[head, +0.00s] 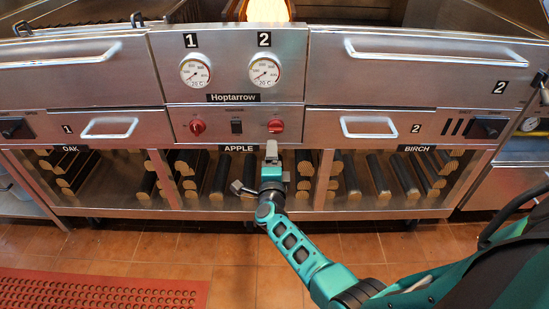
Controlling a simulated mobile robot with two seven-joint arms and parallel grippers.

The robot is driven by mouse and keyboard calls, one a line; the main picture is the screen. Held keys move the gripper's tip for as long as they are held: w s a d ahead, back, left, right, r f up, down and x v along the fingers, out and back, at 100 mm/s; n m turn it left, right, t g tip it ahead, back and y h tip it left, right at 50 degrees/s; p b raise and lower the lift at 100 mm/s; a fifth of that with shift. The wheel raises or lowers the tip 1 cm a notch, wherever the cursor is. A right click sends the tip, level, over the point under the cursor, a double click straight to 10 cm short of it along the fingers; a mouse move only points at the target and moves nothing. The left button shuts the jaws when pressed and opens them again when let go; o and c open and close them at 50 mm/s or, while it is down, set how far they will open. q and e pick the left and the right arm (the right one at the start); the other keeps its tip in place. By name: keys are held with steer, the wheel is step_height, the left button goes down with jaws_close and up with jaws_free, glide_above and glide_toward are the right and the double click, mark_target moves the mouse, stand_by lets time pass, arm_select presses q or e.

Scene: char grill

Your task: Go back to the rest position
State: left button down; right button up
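My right arm, teal and dark grey, comes in from the lower right and reaches forward to the middle of the grill front. My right gripper (271,158) is in front of the shelf labelled APPLE, just below the control panel. Its fingers are small and seen end-on, so I cannot tell whether it is open or shut. No object shows in it. My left gripper and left arm are not in view.
The steel char grill (238,70) has two gauges, red knobs (276,126) and drawers with bar handles (368,127). Logs (378,176) lie on the lower shelf close around my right gripper. A red perforated mat (100,291) lies on the tiled floor at lower left.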

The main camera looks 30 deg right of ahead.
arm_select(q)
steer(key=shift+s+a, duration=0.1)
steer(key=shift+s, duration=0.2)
arm_select(e)
steer(key=shift+s+a, duration=0.2)
steer(key=shift+s, duration=0.15)
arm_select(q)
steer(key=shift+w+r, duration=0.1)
